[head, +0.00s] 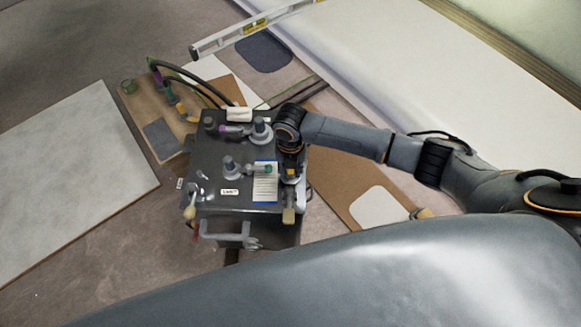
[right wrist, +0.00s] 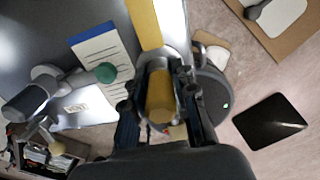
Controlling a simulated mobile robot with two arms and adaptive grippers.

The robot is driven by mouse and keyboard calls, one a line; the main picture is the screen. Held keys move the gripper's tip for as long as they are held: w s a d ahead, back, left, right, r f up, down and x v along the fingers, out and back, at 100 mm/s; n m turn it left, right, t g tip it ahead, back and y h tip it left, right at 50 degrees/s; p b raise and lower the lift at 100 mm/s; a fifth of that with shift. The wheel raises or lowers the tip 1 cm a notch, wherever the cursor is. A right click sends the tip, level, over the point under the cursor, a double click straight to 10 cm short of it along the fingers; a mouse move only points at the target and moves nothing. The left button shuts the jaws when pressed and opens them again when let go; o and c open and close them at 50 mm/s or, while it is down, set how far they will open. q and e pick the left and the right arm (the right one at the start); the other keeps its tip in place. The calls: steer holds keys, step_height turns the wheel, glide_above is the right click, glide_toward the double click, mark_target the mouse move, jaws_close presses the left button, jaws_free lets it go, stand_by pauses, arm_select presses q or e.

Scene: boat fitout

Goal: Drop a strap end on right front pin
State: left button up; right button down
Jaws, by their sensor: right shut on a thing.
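A dark box (head: 225,199) stands on the floor with grey fittings on its lid. My right gripper (head: 291,188) is over the lid's right front corner, pointing down. In the right wrist view my right gripper (right wrist: 160,112) is shut on a yellow strap end (right wrist: 160,92), whose exact seating between the fingers is partly hidden. A yellow strap piece (right wrist: 145,22) lies just beyond it. In the head view a tan end (head: 289,215) hangs below the gripper at the box's front edge. The right front pin cannot be made out; gripper and arm cover that corner. My left gripper is out of view.
A blue-edged label sheet (head: 265,182) and upright grey fittings (head: 261,130) stand close left of the gripper. A pale-yellow end (head: 190,212) hangs at the left front. A grey handle (head: 228,237) juts from the front. A large grey curved surface (head: 330,275) fills the foreground.

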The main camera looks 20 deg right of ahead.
steer(key=shift+f, duration=0.3)
steer(key=shift+f, duration=0.3)
stand_by(0.3)
steer(key=shift+c, duration=2.1)
jaws_free()
steer(key=shift+r, duration=0.1)
step_height(320, 180, up, 8)
steer(key=p, duration=0.8)
steer(key=shift+r, duration=0.2)
